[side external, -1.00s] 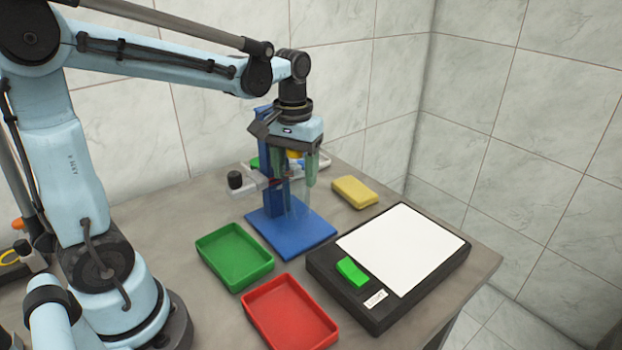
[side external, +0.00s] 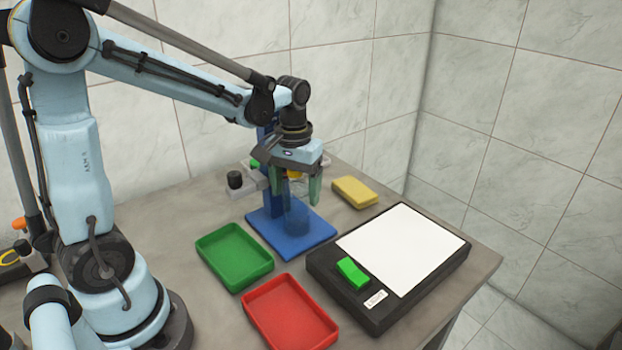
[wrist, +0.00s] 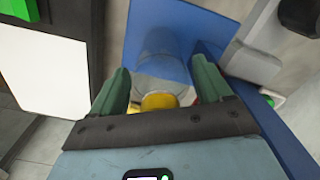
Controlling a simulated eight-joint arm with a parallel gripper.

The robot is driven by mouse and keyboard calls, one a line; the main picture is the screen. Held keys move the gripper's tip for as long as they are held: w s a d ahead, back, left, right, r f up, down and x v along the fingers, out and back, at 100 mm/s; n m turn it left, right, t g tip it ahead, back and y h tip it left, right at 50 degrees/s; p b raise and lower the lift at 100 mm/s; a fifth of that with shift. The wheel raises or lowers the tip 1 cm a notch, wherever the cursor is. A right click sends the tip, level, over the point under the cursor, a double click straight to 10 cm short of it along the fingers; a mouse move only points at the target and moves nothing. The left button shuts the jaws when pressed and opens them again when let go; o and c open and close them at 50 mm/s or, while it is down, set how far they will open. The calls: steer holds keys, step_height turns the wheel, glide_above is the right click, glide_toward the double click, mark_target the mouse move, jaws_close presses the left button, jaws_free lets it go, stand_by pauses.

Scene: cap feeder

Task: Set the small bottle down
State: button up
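The small bottle is clear, with a yellow top (side external: 295,173). Its see-through body (side external: 297,218) stands upright over the blue base plate (side external: 318,236). I cannot tell whether its bottom touches the plate. In the wrist view the yellow top (wrist: 159,101) is between my green fingers, with the clear body (wrist: 160,50) beyond it over the blue plate (wrist: 200,22). My gripper (side external: 299,190) points down, and its fingers (wrist: 161,90) meet the bottle's sides. My gripper partly hides the blue upright (side external: 266,185) behind it.
A green tray (side external: 235,283) and a red tray (side external: 331,338) are in front. A black device with a white panel (side external: 405,250) and green button (side external: 352,271) is at right. A yellow block (side external: 355,192) lies behind it. A grey bracket with a black knob (side external: 235,180) is left of the upright.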

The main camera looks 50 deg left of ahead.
steer(key=shift+o, duration=0.5)
step_height(320, 180, up, 11)
steer(key=shift+d+r, duration=0.1)
steer(key=shift+r, duration=0.5)
steer(key=s+d+f+m+t, duration=0.5)
steer(key=s+d+f+t, duration=0.1)
steer(key=f+t, duration=0.1)
steer(key=shift+f, duration=0.4)
